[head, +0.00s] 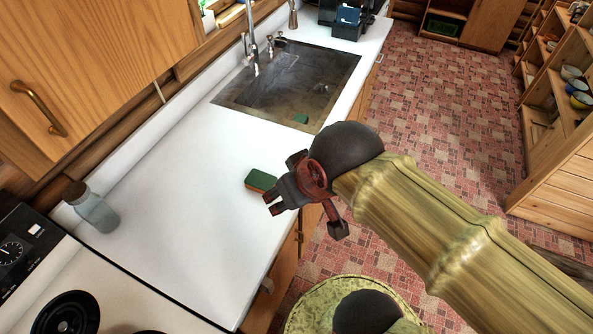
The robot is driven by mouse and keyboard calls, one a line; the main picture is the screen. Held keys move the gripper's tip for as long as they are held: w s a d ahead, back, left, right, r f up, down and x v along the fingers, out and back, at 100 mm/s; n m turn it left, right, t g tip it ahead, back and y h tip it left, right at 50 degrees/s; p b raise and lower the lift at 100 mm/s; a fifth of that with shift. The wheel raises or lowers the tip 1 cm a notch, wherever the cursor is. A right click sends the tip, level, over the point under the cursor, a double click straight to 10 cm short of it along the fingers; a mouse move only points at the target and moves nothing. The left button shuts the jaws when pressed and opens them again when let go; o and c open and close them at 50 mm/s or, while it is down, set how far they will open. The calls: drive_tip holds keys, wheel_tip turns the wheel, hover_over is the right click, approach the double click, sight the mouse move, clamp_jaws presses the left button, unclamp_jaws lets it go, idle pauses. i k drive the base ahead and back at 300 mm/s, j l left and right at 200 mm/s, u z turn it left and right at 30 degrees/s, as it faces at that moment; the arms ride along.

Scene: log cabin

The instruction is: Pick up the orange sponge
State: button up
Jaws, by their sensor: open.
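The sponge (260,180) lies flat on the white countertop, near its front edge. It has a dark green top and an orange side. My gripper (292,200) is open and empty, with dark fingers and reddish links. In the picture it is just right of and below the sponge, with its nearest finger close to the sponge's right end. Its height above the counter and whether it touches the sponge cannot be told from this view.
A sink (285,85) with a small green item (300,118) in it lies beyond the sponge. A glass bottle (92,208) stands at the left, near the stove (40,270). The white countertop (180,200) between them is clear. Wooden shelves (555,120) stand at the right.

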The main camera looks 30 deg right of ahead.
sight(258, 180)
drive_tip(key=z, duration=0.15)
drive_tip(key=u, duration=2.45)
drive_tip(key=z, duration=2.45)
drive_tip(key=i+l+u, duration=0.2)
drive_tip(key=l+u, duration=0.25)
drive_tip(key=i+l+u, duration=0.2)
drive_tip(key=l, duration=0.15)
